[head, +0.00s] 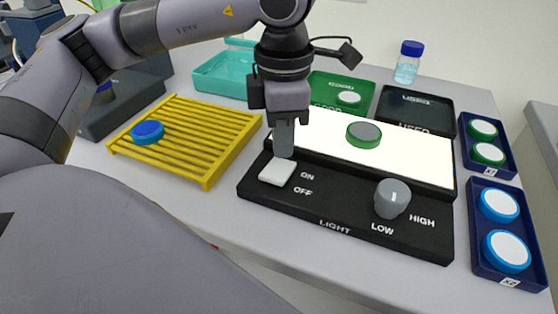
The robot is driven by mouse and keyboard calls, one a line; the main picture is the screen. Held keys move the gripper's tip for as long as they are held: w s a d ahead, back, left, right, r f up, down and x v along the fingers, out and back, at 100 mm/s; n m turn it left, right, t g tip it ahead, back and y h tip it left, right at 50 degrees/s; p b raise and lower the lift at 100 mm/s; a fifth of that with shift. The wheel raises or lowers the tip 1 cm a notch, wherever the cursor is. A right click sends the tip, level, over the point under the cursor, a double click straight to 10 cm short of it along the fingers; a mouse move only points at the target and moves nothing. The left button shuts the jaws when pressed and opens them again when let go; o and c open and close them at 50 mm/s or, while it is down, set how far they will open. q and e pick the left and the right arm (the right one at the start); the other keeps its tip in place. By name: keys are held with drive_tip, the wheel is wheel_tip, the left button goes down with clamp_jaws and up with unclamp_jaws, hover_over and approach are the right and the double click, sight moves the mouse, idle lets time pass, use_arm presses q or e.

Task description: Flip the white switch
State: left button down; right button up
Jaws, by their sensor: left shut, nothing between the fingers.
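The white switch (277,172) sits on the black control panel (330,208), beside the words ON and OFF. My left gripper (284,152) is shut and empty, pointing down just behind the switch, by its upper edge near ON. I cannot tell whether the fingertips touch the switch. The light plate (418,150) behind the panel glows bright white, with a green-rimmed grey disc (364,133) on it. My right gripper is not in view.
A grey knob (392,198) stands on the panel's right, between LOW and HIGH. A yellow rack (205,165) with a blue-capped disc (147,132) is left. Green GOOD tray (325,88) and black USED tray (415,110) stand behind. Blue holders (481,262) with discs line the right.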

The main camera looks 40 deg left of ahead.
sight(282, 163)
use_arm(q)
wheel_tip(282, 163, up, 5)
drive_tip(key=p, duration=0.3)
drive_tip(key=shift+r, duration=0.2)
idle(0.5)
